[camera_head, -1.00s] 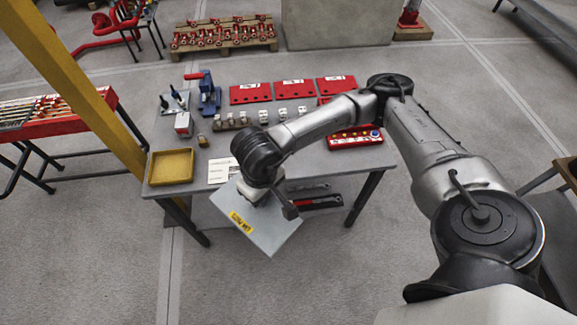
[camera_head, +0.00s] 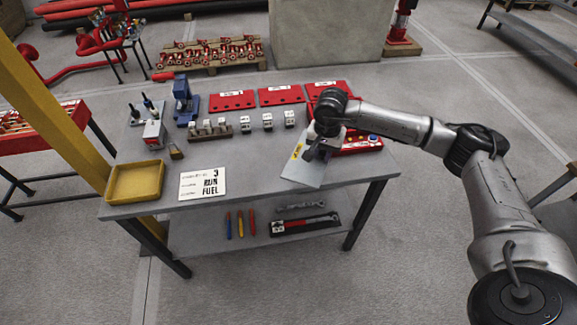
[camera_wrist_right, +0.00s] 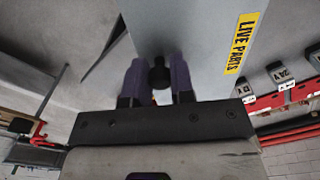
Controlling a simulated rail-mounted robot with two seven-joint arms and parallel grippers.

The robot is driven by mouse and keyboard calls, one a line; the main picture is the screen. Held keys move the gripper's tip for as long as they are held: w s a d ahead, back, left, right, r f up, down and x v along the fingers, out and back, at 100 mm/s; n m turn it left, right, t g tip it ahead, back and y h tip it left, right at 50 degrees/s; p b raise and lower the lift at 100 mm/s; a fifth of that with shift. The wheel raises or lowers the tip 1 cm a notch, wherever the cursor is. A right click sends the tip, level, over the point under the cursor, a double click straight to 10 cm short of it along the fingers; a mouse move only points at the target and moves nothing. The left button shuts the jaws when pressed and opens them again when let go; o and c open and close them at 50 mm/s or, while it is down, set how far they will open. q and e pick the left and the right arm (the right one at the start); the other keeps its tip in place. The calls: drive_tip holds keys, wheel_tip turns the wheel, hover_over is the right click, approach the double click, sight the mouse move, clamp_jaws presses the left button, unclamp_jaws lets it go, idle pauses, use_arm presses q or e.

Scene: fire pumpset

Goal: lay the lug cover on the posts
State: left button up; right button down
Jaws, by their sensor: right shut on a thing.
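The lug cover (camera_head: 303,171) is a flat grey plate with a yellow label, which reads LIVE PARTS in the wrist view (camera_wrist_right: 243,43). My right gripper (camera_wrist_right: 158,78) is shut on the dark knob on the cover's face. In the head view my right gripper (camera_head: 318,150), partly hidden by its wrist, holds the cover tilted at the table's right side, left of a red panel (camera_head: 362,144). I cannot tell the gap to the table. Dark upright pins (camera_head: 134,113) stand at the table's back left; I cannot tell whether these are the posts. My left gripper is not in view.
The grey table (camera_head: 245,160) carries a yellow tray (camera_head: 136,182), a white sign card (camera_head: 202,183), a padlock (camera_head: 175,151), a blue device (camera_head: 184,100), small white blocks (camera_head: 267,121) and red plates (camera_head: 281,95). The table's middle front is clear. A yellow post (camera_head: 60,105) stands at left.

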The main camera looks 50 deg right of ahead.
drive_tip(key=shift+d+f+m, duration=0.15)
drive_tip(key=shift+d+m, duration=0.35)
drive_tip(key=shift+m, duration=0.1)
drive_tip(key=shift+w+a+m, duration=0.1)
drive_tip(key=shift+w+m, duration=0.05)
drive_tip(key=shift+m, duration=0.35)
drive_tip(key=shift+w+a+f, duration=0.1)
drive_tip(key=shift+w, duration=0.1)
drive_tip(key=shift+m, duration=0.3)
drive_tip(key=w+a+f, duration=0.1)
drive_tip(key=w+f, duration=0.1)
drive_tip(key=w, duration=0.1)
drive_tip(key=w+a+f+b, duration=0.1)
drive_tip(key=w+a+f, duration=0.1)
drive_tip(key=w, duration=0.2)
drive_tip(key=w+a+f+b, duration=0.1)
drive_tip(key=w+f, duration=0.1)
drive_tip(key=w, duration=0.1)
drive_tip(key=shift+w+a+f, duration=0.2)
drive_tip(key=shift+w+f, duration=0.05)
drive_tip(key=shift+f, duration=0.15)
drive_tip(key=shift+f+b, duration=0.45)
drive_tip(key=shift+f, duration=1.6)
drive_tip(key=shift+f, duration=0.15)
drive_tip(key=c, duration=1)
unclamp_jaws()
